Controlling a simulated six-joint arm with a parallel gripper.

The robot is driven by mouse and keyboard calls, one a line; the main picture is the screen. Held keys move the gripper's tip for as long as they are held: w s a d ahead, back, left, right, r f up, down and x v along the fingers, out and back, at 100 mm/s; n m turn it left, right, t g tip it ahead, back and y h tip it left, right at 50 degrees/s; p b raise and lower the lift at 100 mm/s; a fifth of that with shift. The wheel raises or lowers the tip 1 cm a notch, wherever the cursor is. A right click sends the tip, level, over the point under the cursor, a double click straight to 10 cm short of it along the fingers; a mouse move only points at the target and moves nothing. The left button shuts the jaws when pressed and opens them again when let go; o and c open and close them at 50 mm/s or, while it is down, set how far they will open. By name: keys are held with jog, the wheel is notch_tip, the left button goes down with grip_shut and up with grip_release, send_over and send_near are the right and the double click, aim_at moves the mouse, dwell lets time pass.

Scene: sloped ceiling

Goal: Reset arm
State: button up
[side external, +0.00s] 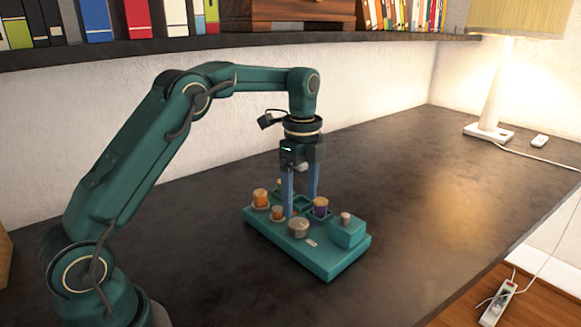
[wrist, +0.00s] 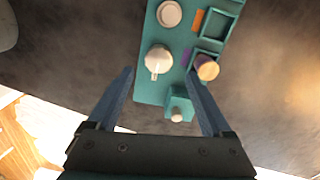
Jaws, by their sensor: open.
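My gripper (side external: 300,203) points straight down over a teal board (side external: 329,266) on the dark table. Its two blue fingers are apart with nothing between them. In the wrist view my gripper (wrist: 160,80) also shows open, with the board (wrist: 150,92) beyond the fingertips. The board carries orange pieces (side external: 260,197), a purple piece with a tan top (side external: 320,207), a round grey-white knob (side external: 298,226) and a raised teal block with a small knob (side external: 348,231). The fingers partly hide the middle of the board in the side view.
A dark shelf (side external: 200,42) with books runs along the wall above the table. A lamp (side external: 495,90) stands at the far right, with a small white item (side external: 540,141) beside it. The table (side external: 420,180) is clear right of the board. A power strip (side external: 497,302) lies below the table's right edge.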

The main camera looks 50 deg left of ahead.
notch_tip(320, 180, up, 4)
jog(key=t, duration=0.1)
notch_tip(320, 180, up, 4)
jog(key=r+t, duration=0.1)
send_over(302, 225)
jog(key=s+d, duration=0.2)
jog(key=s, duration=0.1)
jog(key=s+d+r+n+t, duration=0.2)
jog(key=s+d+r+n, duration=0.1)
jog(key=s, duration=0.4)
jog(key=s+d+f+n+t, duration=0.1)
jog(key=s+f+n, duration=0.5)
jog(key=s+n, duration=0.4)
jog(key=shift+s+d+f+n+t, duration=0.15)
jog(key=shift+f+n+t, duration=0.25)
jog(key=shift+n, duration=0.8)
